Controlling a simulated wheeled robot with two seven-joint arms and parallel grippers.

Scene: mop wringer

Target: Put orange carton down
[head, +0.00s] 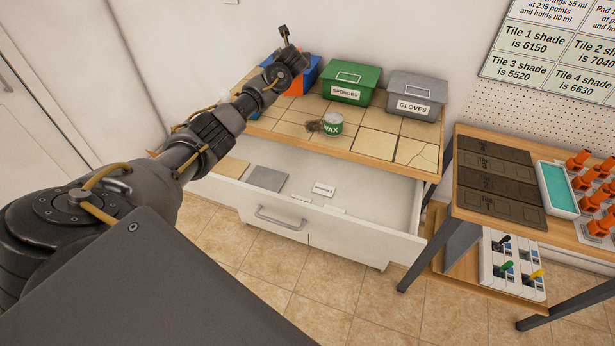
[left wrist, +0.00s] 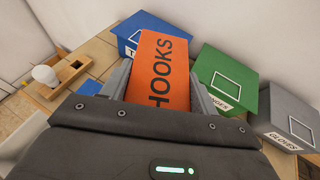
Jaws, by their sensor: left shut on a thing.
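The orange carton, lettered HOOKS, fills the middle of the left wrist view (left wrist: 158,72). My left gripper (left wrist: 162,90) is shut on it, one finger along each side. In the head view a part of the orange carton (head: 297,85) shows behind my left arm, in front of the blue box (head: 308,68). My arm hides the rest. I cannot tell whether the carton touches the tiled counter top (head: 376,142). My right gripper is not in view.
A green SPONGES box (head: 352,82) and a grey GLOVES box (head: 417,95) stand along the wall. A green WAX tin (head: 332,124) lies on the counter, whose front part is otherwise mostly clear. The drawer (head: 275,220) below is open. A wooden holder (left wrist: 66,78) shows in the left wrist view.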

